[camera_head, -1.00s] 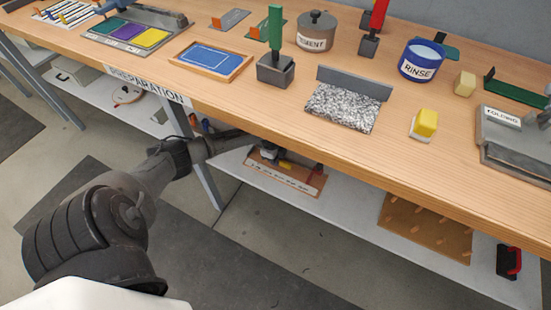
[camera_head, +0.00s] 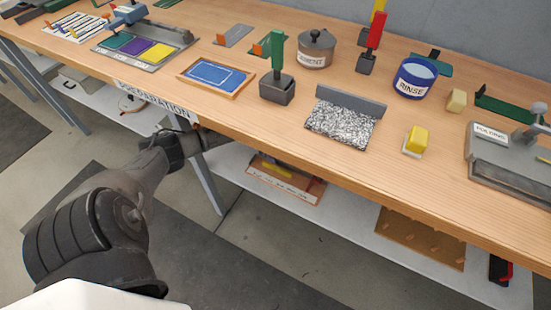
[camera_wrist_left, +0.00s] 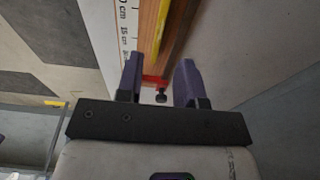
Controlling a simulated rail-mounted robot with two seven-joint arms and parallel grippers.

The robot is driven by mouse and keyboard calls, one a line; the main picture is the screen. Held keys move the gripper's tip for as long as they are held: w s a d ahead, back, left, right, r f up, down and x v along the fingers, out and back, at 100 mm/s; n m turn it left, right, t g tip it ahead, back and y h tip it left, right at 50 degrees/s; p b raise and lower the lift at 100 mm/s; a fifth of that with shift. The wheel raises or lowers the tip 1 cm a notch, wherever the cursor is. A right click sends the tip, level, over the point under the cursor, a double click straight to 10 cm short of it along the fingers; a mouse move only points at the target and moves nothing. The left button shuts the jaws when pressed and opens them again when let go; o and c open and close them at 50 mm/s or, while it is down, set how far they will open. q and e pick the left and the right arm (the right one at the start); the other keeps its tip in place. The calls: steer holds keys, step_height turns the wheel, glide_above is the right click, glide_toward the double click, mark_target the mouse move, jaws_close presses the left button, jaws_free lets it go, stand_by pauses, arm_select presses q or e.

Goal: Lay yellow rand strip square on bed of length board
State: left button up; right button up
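The length board (camera_head: 285,182) lies on the lower shelf under the bench, partly hidden by the bench top. It is wooden with a white printed strip along its front. The left wrist view shows its white centimetre scale (camera_wrist_left: 108,32), a thin yellow strip (camera_wrist_left: 161,20) along the wood and a red piece (camera_wrist_left: 154,80). I cannot tell whether the strip lies square. My left gripper (camera_wrist_left: 159,75) is open, its fingers apart near the red piece and a small black knob (camera_wrist_left: 161,96). In the head view its tips are hidden behind the bench edge. My right gripper is out of view.
The bench top (camera_head: 250,130) overhangs the lower shelf (camera_head: 345,215). A bench leg (camera_head: 203,178) is close to my left arm. A speckled slab (camera_head: 340,125) and yellow block (camera_head: 417,139) sit above.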

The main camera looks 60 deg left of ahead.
arm_select(q)
steer(key=s+d+f+n, duration=0.1)
steer(key=s+d, duration=0.3)
steer(key=d, duration=0.4)
steer(key=s+d+f+p, duration=0.1)
steer(key=s+d, duration=0.3)
steer(key=d, duration=0.4)
steer(key=s+d+f+n, duration=0.1)
steer(key=s+d, duration=0.3)
steer(key=d, duration=0.4)
steer(key=s+d+r+n+t+y, duration=0.1)
steer(key=s+d+r+n+t, duration=0.1)
steer(key=s+d+r+n, duration=0.5)
steer(key=s+r, duration=0.2)
steer(key=s, duration=0.1)
steer(key=shift+n+t, duration=0.3)
steer(key=shift+a, duration=0.1)
